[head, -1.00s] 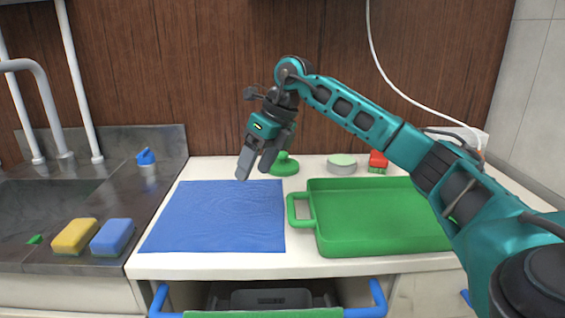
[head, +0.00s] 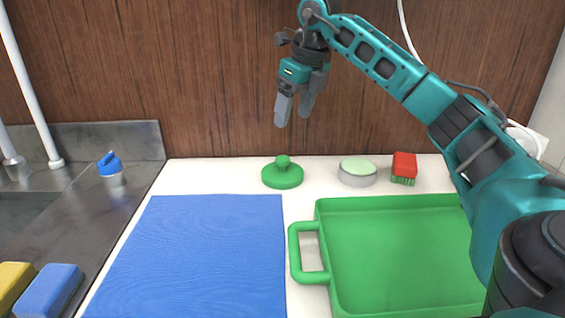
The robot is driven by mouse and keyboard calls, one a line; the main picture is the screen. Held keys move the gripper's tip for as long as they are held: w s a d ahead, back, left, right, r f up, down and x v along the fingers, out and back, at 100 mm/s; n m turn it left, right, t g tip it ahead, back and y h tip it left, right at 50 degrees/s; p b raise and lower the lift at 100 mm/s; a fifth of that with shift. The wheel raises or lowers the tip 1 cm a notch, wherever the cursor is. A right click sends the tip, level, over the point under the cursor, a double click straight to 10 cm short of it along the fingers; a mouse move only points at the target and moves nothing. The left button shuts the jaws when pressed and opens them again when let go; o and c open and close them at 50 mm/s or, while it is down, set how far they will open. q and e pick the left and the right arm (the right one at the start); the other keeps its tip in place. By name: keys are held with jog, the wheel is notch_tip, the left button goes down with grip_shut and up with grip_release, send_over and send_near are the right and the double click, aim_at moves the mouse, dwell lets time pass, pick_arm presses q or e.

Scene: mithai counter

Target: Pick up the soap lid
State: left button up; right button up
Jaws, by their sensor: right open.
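The soap lid, a round green lid with a knob on top (head: 282,175), lies flat on the white counter near the back wall. Beside it on the right stands a round grey dish with pale green soap (head: 357,173). My right gripper (head: 293,112) is open and empty, its grey fingers pointing down. In the picture it hangs above the lid, clearly apart from it. My left gripper is out of view.
A blue mat (head: 195,258) and a green tray with a handle (head: 325,250) lie in front of the lid. A red brush (head: 403,167) stands right of the soap dish. A blue-capped bottle (head: 111,170) and sponges (head: 50,290) are by the sink.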

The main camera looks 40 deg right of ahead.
jog(key=b, duration=0.2)
send_over(283, 158)
jog(key=s, duration=0.2)
jog(key=f, duration=0.7)
jog(key=shift+a+f, duration=0.15)
jog(key=shift+a, duration=0.1)
jog(key=x, duration=0.5)
jog(key=shift+w+d+f+b, duration=0.1)
jog(key=shift+w+d+b, duration=0.1)
jog(key=shift+d+b, duration=0.15)
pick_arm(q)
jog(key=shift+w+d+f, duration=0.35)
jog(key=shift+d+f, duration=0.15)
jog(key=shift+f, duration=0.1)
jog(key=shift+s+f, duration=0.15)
pick_arm(e)
jog(key=c, duration=1.1)
